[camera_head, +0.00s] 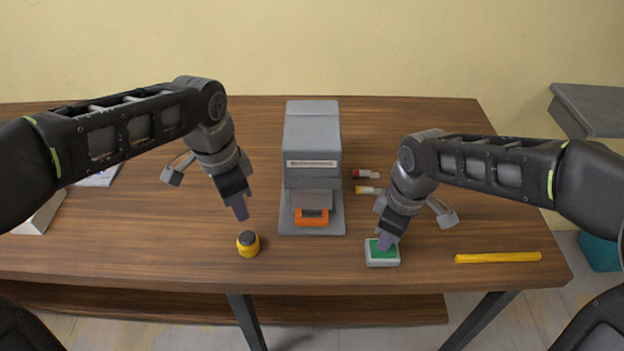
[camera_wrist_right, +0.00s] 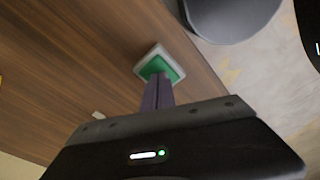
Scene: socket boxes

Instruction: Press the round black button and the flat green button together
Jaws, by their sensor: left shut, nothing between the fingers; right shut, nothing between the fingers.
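The round black button (camera_head: 247,239) sits on a yellow base on the table, left of the grey machine. My left gripper (camera_head: 241,215) is shut and empty, and its tip is just above and behind this button, apart from it in the picture. The flat green button (camera_head: 377,254) in a white housing is on the table right of the machine. My right gripper (camera_head: 385,245) is shut and empty, with its tip over the green button. In the right wrist view the fingertips (camera_wrist_right: 157,82) overlap the green button (camera_wrist_right: 160,67); I cannot tell whether they touch it.
A grey machine (camera_head: 311,150) with an orange part (camera_head: 311,217) stands between the buttons. A red-and-white piece (camera_head: 367,174) and a yellow piece (camera_head: 367,190) lie right of it. A yellow bar (camera_head: 498,258) lies at the right. The wooden table's front edge is close to both buttons.

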